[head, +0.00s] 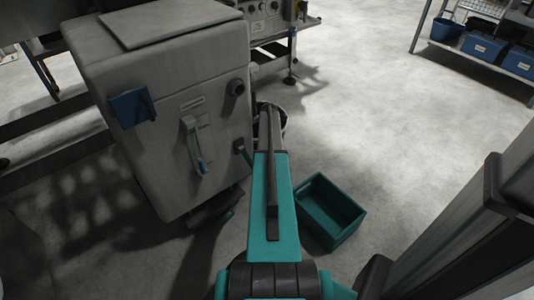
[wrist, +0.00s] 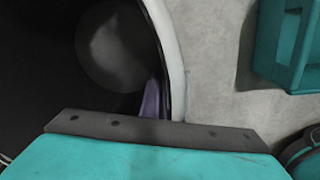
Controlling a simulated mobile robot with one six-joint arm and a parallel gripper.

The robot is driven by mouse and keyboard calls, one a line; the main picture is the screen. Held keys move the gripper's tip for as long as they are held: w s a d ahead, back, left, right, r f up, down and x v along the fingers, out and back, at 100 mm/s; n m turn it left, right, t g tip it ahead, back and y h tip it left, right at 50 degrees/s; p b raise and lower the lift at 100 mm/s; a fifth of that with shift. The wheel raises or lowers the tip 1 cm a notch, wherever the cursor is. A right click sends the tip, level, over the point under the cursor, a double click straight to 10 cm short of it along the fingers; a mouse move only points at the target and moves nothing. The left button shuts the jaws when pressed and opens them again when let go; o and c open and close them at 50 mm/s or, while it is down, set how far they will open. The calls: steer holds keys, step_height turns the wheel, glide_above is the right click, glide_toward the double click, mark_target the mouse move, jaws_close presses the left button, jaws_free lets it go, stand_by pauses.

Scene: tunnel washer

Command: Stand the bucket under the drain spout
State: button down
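A short dark fitting (head: 240,147) low on the machine's right side may be the drain spout. A round dark port (head: 236,87) is higher up.
The grey machine (head: 170,60) has a blue-tipped lever (head: 195,145) and a blue bracket (head: 133,106). An open teal crate (head: 345,230) sits on the floor right of my arm. A rack with blue bins (head: 483,47) stands at the upper right. Floor between is clear.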

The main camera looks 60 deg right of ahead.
steer(key=shift+f+b, duration=0.7)
steer(key=shift+f, duration=1.05)
steer(key=c, duration=2)
jaws_free()
step_height(320, 180, up, 12)
steer(key=s+p, duration=0.1)
steer(key=p, duration=0.3)
steer(key=shift+a, duration=0.3)
